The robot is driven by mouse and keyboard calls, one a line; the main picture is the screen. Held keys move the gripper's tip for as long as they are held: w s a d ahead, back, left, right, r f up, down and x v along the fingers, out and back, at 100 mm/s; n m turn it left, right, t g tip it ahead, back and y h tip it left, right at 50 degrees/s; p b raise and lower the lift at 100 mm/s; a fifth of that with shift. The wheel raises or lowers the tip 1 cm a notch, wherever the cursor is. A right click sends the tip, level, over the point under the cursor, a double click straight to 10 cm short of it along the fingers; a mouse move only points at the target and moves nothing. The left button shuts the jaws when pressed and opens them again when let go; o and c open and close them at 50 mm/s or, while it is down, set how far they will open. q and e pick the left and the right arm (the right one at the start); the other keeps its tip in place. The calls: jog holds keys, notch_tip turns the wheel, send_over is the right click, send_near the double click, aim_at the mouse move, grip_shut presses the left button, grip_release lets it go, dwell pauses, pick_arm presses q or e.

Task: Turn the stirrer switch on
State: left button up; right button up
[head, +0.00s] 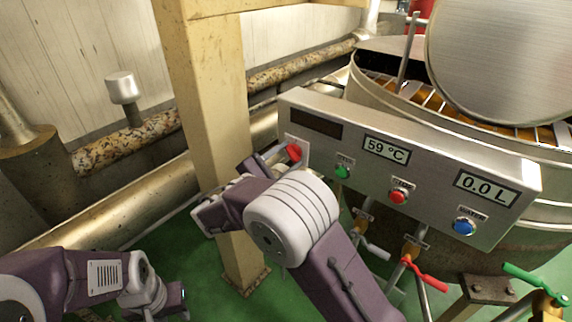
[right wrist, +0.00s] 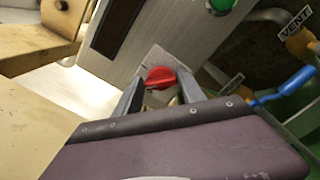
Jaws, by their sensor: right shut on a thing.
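The control panel (head: 345,150) is a slanted metal box on the front of the kettle. At its left end is a red rotary switch (head: 293,152) on a small pale plate; I take it for the stirrer switch, but cannot read its label. In the right wrist view the red knob (right wrist: 160,77) sits between the two grey fingers of my right gripper (right wrist: 158,92), which is shut on it. In the head view my right gripper (head: 272,161) reaches the switch from the left. My left arm is low at the left; its gripper (head: 178,301) shows small, and its jaws are unclear.
A green button (head: 343,172), a red button (head: 398,197) and a blue button (head: 464,227) lie along the panel. A yellow post (head: 215,100) stands close left of my right gripper. Pipes run behind it. Valves with red (head: 425,277) and green (head: 535,284) handles are below.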

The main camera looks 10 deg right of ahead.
jog(key=m+b, duration=0.7)
jog(key=b, duration=0.1)
jog(key=shift+d+f+m, duration=0.1)
jog(key=shift+f+m, duration=0.2)
jog(key=shift+f, duration=0.05)
jog(key=shift+r+m+b, duration=0.2)
jog(key=shift+m+b, duration=0.9)
jog(key=shift+b, duration=0.05)
jog(key=shift+r, duration=0.1)
jog(key=o, duration=1.1)
jog(key=shift+o, duration=1.3)
jog(key=shift+w, duration=0.1)
